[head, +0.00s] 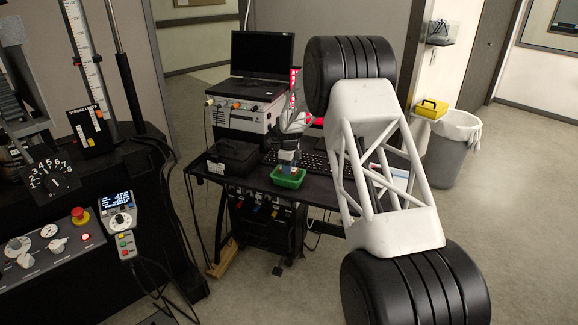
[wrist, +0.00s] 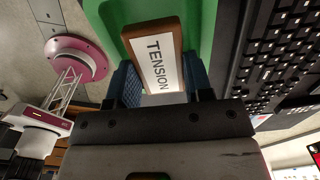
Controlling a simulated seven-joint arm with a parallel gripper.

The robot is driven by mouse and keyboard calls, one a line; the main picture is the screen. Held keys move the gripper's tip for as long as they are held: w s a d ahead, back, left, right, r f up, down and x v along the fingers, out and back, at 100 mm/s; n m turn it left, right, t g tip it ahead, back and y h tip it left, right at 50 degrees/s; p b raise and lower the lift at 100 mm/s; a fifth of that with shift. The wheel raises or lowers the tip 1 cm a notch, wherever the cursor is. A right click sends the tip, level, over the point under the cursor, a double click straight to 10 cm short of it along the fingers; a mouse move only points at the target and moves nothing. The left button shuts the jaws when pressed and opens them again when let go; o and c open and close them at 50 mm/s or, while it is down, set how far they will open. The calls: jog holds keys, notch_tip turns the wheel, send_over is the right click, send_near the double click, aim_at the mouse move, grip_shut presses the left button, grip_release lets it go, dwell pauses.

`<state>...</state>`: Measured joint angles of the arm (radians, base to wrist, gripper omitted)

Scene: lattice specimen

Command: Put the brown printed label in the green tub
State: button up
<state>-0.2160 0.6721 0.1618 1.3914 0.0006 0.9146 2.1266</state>
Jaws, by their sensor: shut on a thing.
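The brown printed label (wrist: 158,58) is a brown block with a white face reading "TENSION". In the wrist view it stands between the blue finger pads of my gripper (wrist: 160,76), which is shut on it. The green tub (wrist: 206,28) lies beyond the label in that view and frames its far end. In the head view the green tub (head: 288,182) sits on the black desk, with my gripper (head: 287,160) just above it. The label is too small to make out clearly there, and I cannot tell its height over the tub floor.
A black keyboard (head: 312,163) lies right beside the tub and shows close on the right in the wrist view (wrist: 275,50). A black box (head: 233,157) stands left of the tub. My white arm link covers the desk's right part.

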jog(key=shift+f, duration=0.15)
jog(key=o, duration=1.4)
jog(key=shift+r, duration=2.5)
jog(key=shift+r, duration=0.1)
notch_tip(320, 180, up, 8)
jog(key=shift+f, duration=0.2)
